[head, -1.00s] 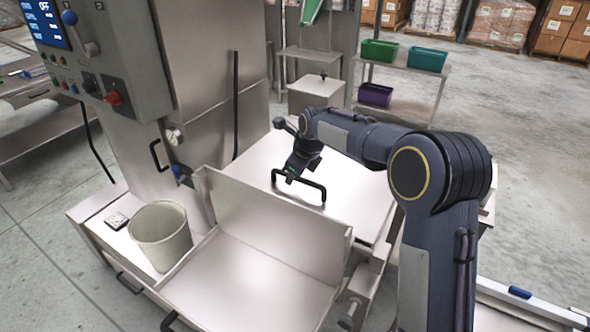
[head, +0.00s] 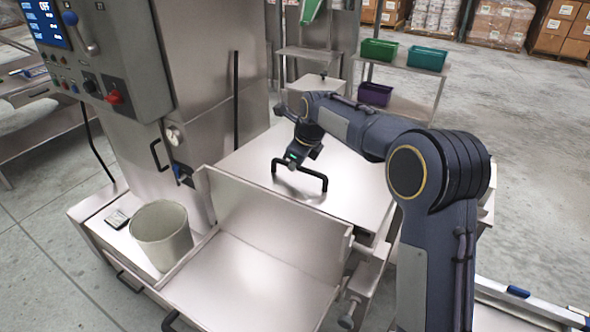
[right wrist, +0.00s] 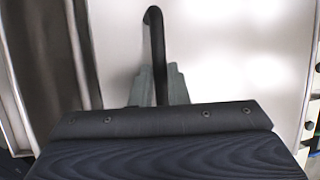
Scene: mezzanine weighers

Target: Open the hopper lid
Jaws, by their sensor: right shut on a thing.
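The hopper lid (head: 335,175) is a broad, flat, pale metal plate right of the machine column. It appears slightly raised at the near side. Its black bar handle (head: 312,195) stands on its top. My right gripper (head: 290,164) is shut on the handle, coming from above and behind. In the right wrist view the black handle (right wrist: 156,40) runs down between the grey fingers (right wrist: 157,88), with the pale lid surface (right wrist: 220,60) beyond. The wrist body hides the lower part of the handle there. My left gripper is not in view.
An open metal tray (head: 250,285) with a raised back panel stands in front of the lid. A pale bucket (head: 161,236) stands left of it. The control column (head: 195,70) rises at the left. A shelf with coloured bins (head: 427,58) stands behind.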

